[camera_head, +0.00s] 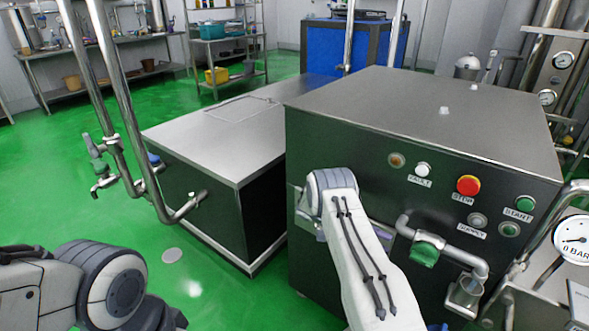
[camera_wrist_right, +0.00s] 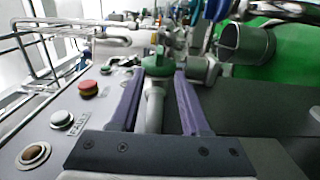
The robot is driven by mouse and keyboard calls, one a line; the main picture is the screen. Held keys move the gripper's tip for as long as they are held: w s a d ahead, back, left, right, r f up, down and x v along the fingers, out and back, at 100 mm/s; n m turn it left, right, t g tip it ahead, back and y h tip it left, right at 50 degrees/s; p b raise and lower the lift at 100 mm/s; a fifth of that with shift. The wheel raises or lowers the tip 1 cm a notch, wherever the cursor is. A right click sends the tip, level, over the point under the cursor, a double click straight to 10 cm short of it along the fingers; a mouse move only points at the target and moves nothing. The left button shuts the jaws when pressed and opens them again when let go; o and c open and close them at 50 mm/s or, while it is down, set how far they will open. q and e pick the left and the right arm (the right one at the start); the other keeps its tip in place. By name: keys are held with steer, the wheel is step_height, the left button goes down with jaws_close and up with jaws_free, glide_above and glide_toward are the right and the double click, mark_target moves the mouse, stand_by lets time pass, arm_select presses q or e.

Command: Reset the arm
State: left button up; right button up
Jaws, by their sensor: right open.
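My right arm (camera_head: 360,250) reaches up in front of the dark control cabinet (camera_head: 330,140) in the head view. Its forearm and wrist hide most of the right gripper there. In the right wrist view the two purple fingers of my right gripper (camera_wrist_right: 159,72) are apart. A pipe with a green valve handle (camera_wrist_right: 157,66) shows between them; I cannot tell how near it is. The green handle also shows in the head view (camera_head: 425,253), right of my wrist. My left arm (camera_head: 105,290) is at the lower left; its gripper is out of view.
The cabinet front carries a red stop button (camera_head: 468,185), a green start button (camera_head: 525,203) and lamps. A pressure gauge (camera_head: 573,240) stands at the right. A low steel-topped box (camera_head: 190,150) adjoins the cabinet's left. Green floor (camera_head: 60,190) is open at the left.

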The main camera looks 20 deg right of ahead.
steer(key=a+r+n+t+y+p, duration=0.1)
steer(key=a+r+n+t+p, duration=0.3)
steer(key=a+r, duration=0.45)
steer(key=a+r+n+t+y+p, duration=0.1)
steer(key=a+r+n+t, duration=0.4)
steer(key=a, duration=0.6)
steer(key=s+a+r+n+t+y+p, duration=0.2)
steer(key=s+a+r+n+t+y, duration=0.1)
steer(key=s+a, duration=0.5)
steer(key=s+a+r+n+t+y+p, duration=0.3)
steer(key=s+a+r+n+y, duration=0.2)
steer(key=s+a, duration=0.4)
steer(key=shift+s+a+r+n+t, duration=0.35)
steer(key=shift+a+r+n, duration=0.2)
steer(key=shift+a+n, duration=0.6)
steer(key=shift+d, duration=0.2)
